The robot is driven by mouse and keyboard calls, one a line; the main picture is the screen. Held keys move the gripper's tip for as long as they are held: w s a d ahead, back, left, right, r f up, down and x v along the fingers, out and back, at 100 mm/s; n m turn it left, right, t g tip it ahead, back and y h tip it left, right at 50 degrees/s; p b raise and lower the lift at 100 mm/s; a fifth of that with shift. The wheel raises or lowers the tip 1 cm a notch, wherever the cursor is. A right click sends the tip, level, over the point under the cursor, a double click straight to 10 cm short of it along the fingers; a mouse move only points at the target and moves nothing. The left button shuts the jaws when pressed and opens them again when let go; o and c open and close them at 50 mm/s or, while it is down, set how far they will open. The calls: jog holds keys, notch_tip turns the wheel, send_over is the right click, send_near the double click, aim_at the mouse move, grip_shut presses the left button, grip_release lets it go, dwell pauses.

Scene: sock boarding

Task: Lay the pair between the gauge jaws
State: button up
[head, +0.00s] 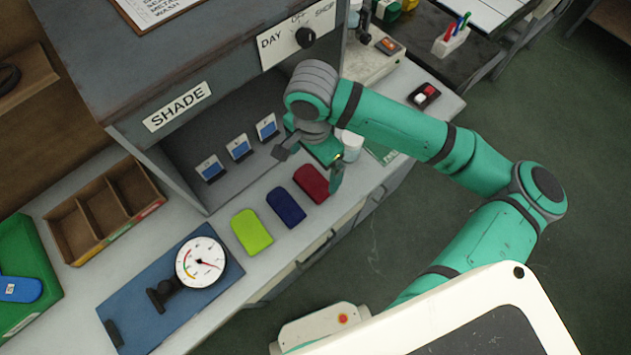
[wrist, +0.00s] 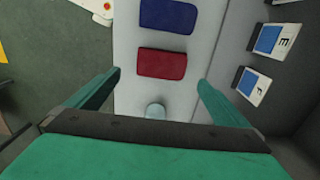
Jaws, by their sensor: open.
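Three folded sock pairs lie in a row on the pale counter: lime (head: 252,232), navy (head: 286,207) and red (head: 311,184). The gauge is a blue board (head: 150,272) with a round white dial (head: 201,262), a black jaw piece (head: 161,294) beside it and a black block (head: 114,333) at the left end. Nothing lies between these black parts. My gripper (head: 310,167) is open and empty, above the counter near the red pair. In the wrist view my gripper (wrist: 160,80) has its fingers apart, with the red pair (wrist: 162,63) just ahead and the navy pair (wrist: 168,16) beyond.
A small pale cup (head: 350,145) stands close to my gripper. Three blue-and-white cards (head: 239,147) stand inside the grey SHADE booth (head: 178,107). An open divided box (head: 105,210) and a green tray (head: 24,275) are at the left. The counter's front edge runs close to the pairs.

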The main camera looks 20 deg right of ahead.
aim_at(314, 182)
jog(key=shift+w+f, duration=0.1)
jog(key=shift+f, duration=4.3)
jog(key=c, duration=1)
jog(key=shift+r, duration=0.15)
